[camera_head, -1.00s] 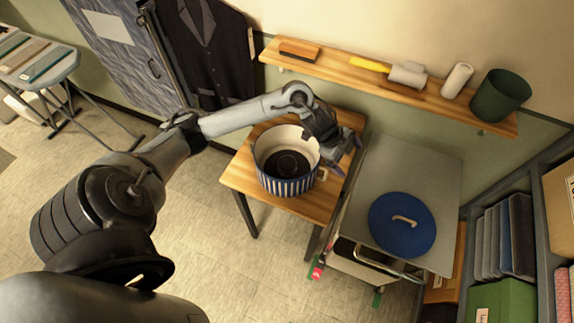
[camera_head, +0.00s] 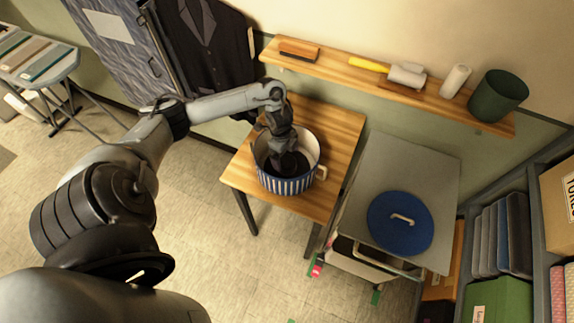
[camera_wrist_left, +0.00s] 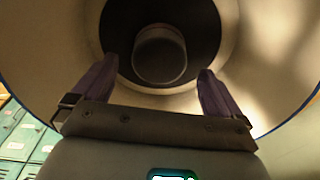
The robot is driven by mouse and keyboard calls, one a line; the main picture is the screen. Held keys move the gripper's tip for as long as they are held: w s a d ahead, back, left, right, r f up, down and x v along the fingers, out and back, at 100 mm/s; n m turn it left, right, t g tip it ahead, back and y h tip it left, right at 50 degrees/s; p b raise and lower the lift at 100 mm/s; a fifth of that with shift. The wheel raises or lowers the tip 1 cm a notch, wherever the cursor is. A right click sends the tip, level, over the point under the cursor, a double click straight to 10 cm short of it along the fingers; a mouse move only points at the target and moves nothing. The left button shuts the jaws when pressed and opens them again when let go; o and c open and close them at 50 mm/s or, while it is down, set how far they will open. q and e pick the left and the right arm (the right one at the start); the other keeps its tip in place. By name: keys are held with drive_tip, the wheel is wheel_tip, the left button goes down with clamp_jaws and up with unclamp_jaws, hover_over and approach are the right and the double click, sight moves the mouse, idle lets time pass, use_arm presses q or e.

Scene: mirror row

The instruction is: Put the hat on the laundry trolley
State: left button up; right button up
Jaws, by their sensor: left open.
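The dark hat (camera_wrist_left: 160,55) lies inside a round blue-and-white striped box (camera_head: 288,185) on a wooden table. In the head view the hat (camera_head: 297,168) is partly hidden by my gripper. My left gripper (camera_head: 284,156) points down into the box's open top. In the left wrist view its two fingers (camera_wrist_left: 155,78) are spread apart, on either side of the hat's round crown; whether they touch it I cannot tell. The laundry trolley (camera_head: 395,170) stands right of the table, with a flat grey top. My right gripper is not in view.
A round blue lid (camera_head: 400,223) with a handle lies on the trolley's near part; the far part of the top is clear. A wall shelf (camera_head: 390,85) with a brush, a roller and a green bin (camera_head: 498,95) runs behind. A shelving unit stands at right.

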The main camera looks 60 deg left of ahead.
sight(287, 161)
use_arm(q)
drive_tip(key=shift+w+d+f+p, duration=0.1)
drive_tip(key=shift+f+p, duration=0.1)
drive_tip(key=shift+f, duration=0.65)
drive_tip(key=shift+d+f+p, duration=0.15)
drive_tip(key=shift+f+p, duration=0.05)
drive_tip(key=shift+f, duration=0.6)
drive_tip(key=shift+w+d+f+p, duration=0.1)
drive_tip(key=shift+f+p, duration=0.1)
drive_tip(key=shift+f, duration=0.65)
drive_tip(key=shift+c, duration=0.5)
drive_tip(key=c, duration=1)
drive_tip(key=shift+r, duration=0.15)
